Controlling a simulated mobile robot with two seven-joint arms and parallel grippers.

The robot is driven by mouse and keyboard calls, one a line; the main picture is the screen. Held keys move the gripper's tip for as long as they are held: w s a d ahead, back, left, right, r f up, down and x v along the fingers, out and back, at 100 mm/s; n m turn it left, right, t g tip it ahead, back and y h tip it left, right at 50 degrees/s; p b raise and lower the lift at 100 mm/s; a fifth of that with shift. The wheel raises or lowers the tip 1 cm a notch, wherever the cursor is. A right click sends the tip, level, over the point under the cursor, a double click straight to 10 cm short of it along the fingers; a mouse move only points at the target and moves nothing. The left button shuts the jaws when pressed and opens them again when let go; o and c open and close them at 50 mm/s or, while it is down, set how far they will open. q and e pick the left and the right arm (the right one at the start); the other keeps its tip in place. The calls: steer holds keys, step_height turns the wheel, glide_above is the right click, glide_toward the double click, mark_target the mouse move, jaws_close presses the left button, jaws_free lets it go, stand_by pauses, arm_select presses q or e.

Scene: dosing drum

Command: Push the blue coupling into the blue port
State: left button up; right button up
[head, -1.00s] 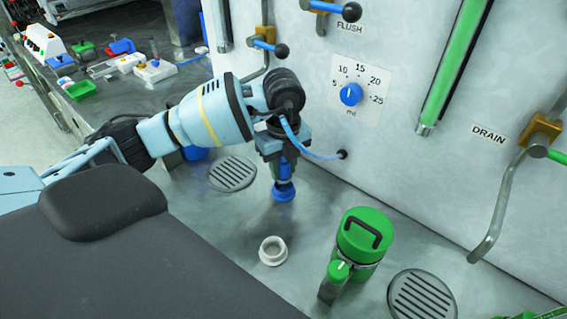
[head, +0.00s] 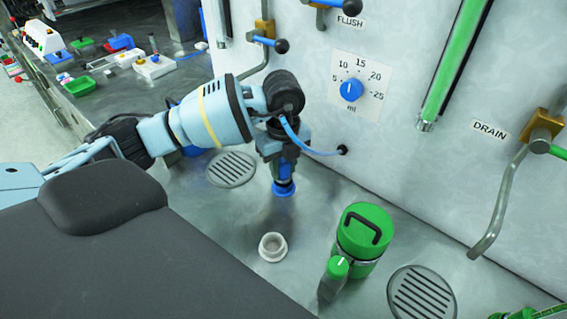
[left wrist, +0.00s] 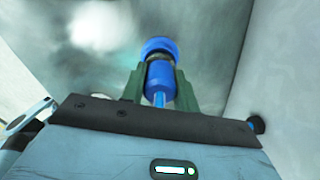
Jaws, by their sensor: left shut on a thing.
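The blue coupling (head: 284,172) hangs upright below my left gripper (head: 286,155), with a wide blue ring at its lower end. A thin blue hose runs from its top to a hole in the pale panel. In the left wrist view the two green fingers (left wrist: 160,88) are shut around the blue coupling (left wrist: 160,78), with its ring beyond the fingertips. Whether the ring touches the metal deck is unclear. I cannot make out the blue port for certain. A blue object (head: 194,151) is mostly hidden behind my left arm. My right gripper is not in view.
A small whitish ring-shaped cup (head: 273,246) stands on the deck in front of the coupling. A green canister (head: 365,232) with a black handle stands to the right. Round drain grates (head: 232,169) lie flush. The panel carries a blue dial (head: 351,89) and levers.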

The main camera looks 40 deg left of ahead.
arm_select(q)
steer(key=shift+f, duration=0.35)
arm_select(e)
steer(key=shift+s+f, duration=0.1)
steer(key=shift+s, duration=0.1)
arm_select(q)
steer(key=o, duration=1.1)
steer(key=shift+r, duration=0.1)
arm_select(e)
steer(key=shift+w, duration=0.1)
arm_select(q)
steer(key=shift+r+p, duration=1.85)
steer(key=shift+r, duration=1.65)
steer(key=shift+f, duration=0.1)
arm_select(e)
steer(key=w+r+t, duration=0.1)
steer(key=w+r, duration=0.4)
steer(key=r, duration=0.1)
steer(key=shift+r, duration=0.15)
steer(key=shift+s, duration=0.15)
